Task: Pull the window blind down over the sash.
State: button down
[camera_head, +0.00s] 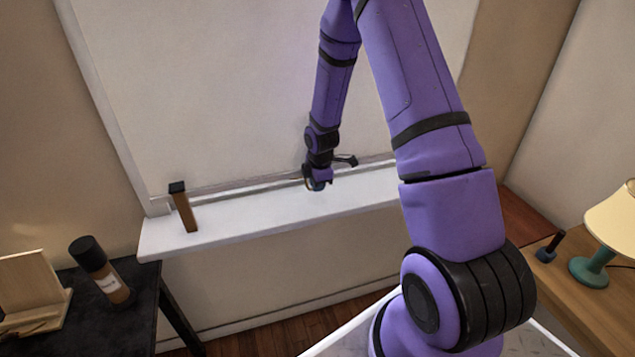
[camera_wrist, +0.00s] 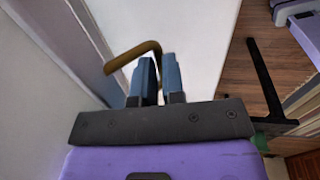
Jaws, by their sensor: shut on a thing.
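The pale window blind (camera_head: 220,90) covers the window opening down to just above the white sill (camera_head: 255,222). A thin grey strip runs along its lower edge. My gripper (camera_head: 317,186) is low at the middle of the blind, just over the sill. In the wrist view my gripper's blue fingers (camera_wrist: 159,75) are closed on a curved bronze handle (camera_wrist: 132,52). The part of the handle between the fingers is hidden. In the head view my arm covers the right part of the blind.
A black table (camera_head: 135,312) at left holds another dark-capped bottle (camera_head: 100,270) and a wooden stand (camera_head: 28,283). A lamp (camera_head: 592,262) stands on a wooden table at right.

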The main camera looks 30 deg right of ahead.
jog(key=c, duration=1.2)
grip_release()
jog(key=shift+s+d, duration=0.1)
jog(key=shift+r, duration=0.1)
jog(key=r, duration=0.3)
jog(key=s+r, duration=0.1)
jog(key=r, duration=0.6)
jog(key=shift+s+a+r, duration=0.2)
jog(key=shift+s+a, duration=0.05)
jog(key=shift+s, duration=0.15)
